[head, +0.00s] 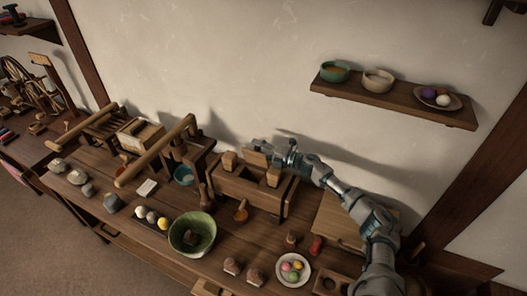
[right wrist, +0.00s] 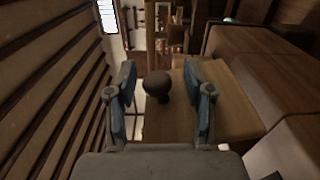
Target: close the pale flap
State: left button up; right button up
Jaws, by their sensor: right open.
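My right gripper (head: 281,147) is behind the wooden box (head: 235,187) on the bench, its fingers pointing left. In the right wrist view the right gripper (right wrist: 160,92) is open. A round dark knob (right wrist: 157,84) shows between its fingers, with a gap on both sides; I cannot tell its depth. A pale wooden panel (right wrist: 235,100) lies beyond and right of the knob; I cannot tell if it is the flap. In the head view a small pale board (head: 256,158) stands up at the box's back, near the gripper. My left gripper is not in view.
A pale board (head: 338,224) lies on the bench under my right arm. A green bowl (head: 183,243), a plate of coloured balls (head: 294,281) and several stones are in front. Wooden devices with long rollers (head: 140,162) stand left. A wall shelf (head: 400,100) holds bowls.

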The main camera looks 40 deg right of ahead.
jog(key=v, duration=1)
jog(key=shift+s+d+f, duration=0.1)
jog(key=shift+d+f, duration=0.05)
jog(key=shift+f, duration=0.1)
jog(key=shift+s+d+r, duration=0.1)
jog(key=shift+s+d, duration=0.2)
jog(key=shift+s, duration=0.35)
